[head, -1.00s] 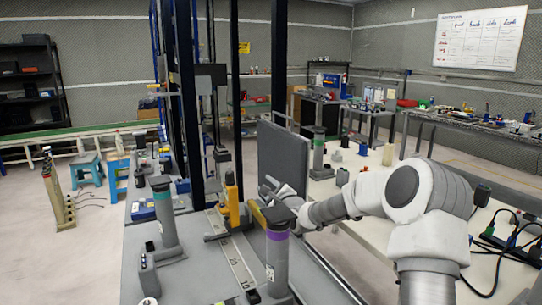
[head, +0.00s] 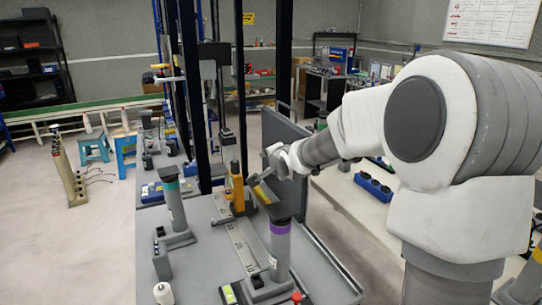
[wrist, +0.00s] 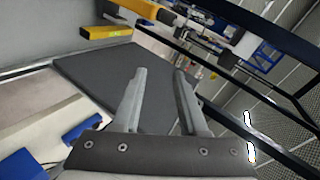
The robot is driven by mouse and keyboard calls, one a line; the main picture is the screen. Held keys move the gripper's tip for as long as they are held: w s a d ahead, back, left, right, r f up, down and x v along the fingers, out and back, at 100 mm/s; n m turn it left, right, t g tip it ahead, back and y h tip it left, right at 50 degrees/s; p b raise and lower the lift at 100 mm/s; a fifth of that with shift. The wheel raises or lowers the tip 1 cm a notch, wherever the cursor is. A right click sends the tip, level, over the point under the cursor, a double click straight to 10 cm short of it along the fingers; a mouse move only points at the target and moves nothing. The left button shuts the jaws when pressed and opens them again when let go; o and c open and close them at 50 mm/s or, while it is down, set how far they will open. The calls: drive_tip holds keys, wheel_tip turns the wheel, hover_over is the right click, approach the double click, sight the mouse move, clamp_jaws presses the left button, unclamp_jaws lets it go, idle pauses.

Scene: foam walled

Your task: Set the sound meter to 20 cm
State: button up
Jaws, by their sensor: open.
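The sound meter (head: 237,192) looks like an upright yellow device with a dark tip on the grey bench. It stands at the far end of a pale ruler strip (head: 242,242); its exact reading is too small to tell. A yellow bar (head: 262,192) sits just right of it. My gripper (head: 267,173) is right of the meter, apart from it, and small in the head view. In the wrist view my gripper (wrist: 160,72) is open, with nothing between the fingers. There, yellow parts show at the upper left, including a labelled yellow bar (wrist: 107,28).
A purple-banded post (head: 280,250) stands at the ruler's near side and a teal-banded post (head: 173,205) at its left. A dark grey panel (head: 298,140) rises behind my gripper; it also shows in the wrist view (wrist: 105,85). Dark uprights (head: 283,60) stand beyond the bench.

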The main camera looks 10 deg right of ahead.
drive_tip(key=shift+s+r+n+g+h+p, duration=0.2)
drive_tip(key=shift+s+r+n, duration=0.15)
drive_tip(key=shift+s, duration=0.35)
drive_tip(key=shift+s+r+n+g+h+p, duration=0.2)
drive_tip(key=shift+s+r+n, duration=0.15)
drive_tip(key=shift+s, duration=0.3)
drive_tip(key=shift+s+r+n+g+h+p, duration=0.1)
drive_tip(key=shift+s+r+n+p, duration=0.25)
drive_tip(key=shift+s, duration=0.35)
drive_tip(key=shift+f, duration=0.1)
